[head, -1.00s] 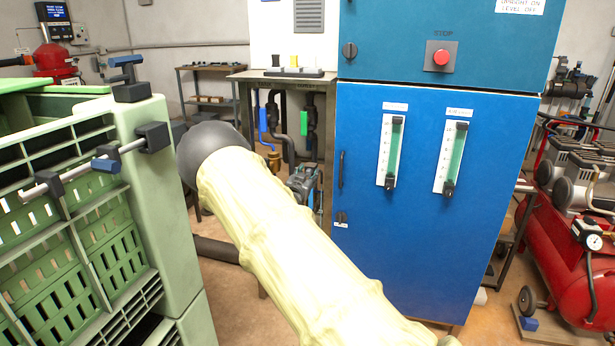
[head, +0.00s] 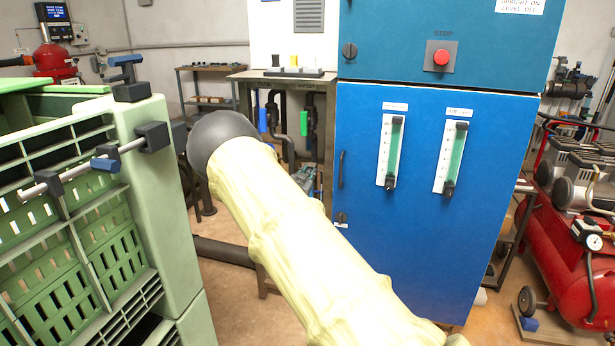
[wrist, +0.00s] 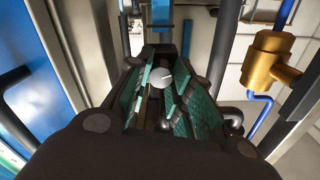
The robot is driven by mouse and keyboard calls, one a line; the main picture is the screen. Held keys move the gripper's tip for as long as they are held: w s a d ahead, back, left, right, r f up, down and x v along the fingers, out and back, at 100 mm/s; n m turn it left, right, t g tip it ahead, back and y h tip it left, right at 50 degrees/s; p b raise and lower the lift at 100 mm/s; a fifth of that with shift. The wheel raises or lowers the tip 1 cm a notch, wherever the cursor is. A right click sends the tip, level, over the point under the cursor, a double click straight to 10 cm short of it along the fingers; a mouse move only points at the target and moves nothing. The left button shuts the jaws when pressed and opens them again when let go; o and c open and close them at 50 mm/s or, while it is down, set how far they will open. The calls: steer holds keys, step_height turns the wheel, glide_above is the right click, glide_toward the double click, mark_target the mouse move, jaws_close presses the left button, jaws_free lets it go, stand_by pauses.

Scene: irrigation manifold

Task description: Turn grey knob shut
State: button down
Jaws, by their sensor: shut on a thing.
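In the wrist view, a pale grey round knob (wrist: 160,77) with a dark line on its face sits between the teal ridged pads of my gripper (wrist: 165,70). My gripper is shut on the knob; the pads stand on both sides of it. The lower part of the knob and its mount are hidden by the fingers. In the head view my sleeved arm covers the area in front of the pipework, and I cannot make out the knob or the grip there.
A brass fitting (wrist: 272,58) with a blue tube is at the right of the wrist view. The head view shows a green crate stack (head: 165,200) at left, a blue cabinet (head: 420,250) at right, and blue (head: 262,120) and green (head: 304,122) handles under the bench.

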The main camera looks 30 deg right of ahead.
steer(key=m+b, duration=0.4)
steer(key=m, duration=0.3)
steer(key=m+b, duration=0.4)
steer(key=m, duration=0.3)
steer(key=m+b, duration=0.4)
steer(key=m, duration=0.3)
steer(key=shift+s+f+m, duration=0.1)
steer(key=shift+f+m, duration=0.3)
stand_by(0.3)
steer(key=c, duration=1.3)
jaws_free()
steer(key=shift+d, duration=0.1)
steer(key=shift+o, duration=0.2)
steer(key=shift+r, duration=0.15)
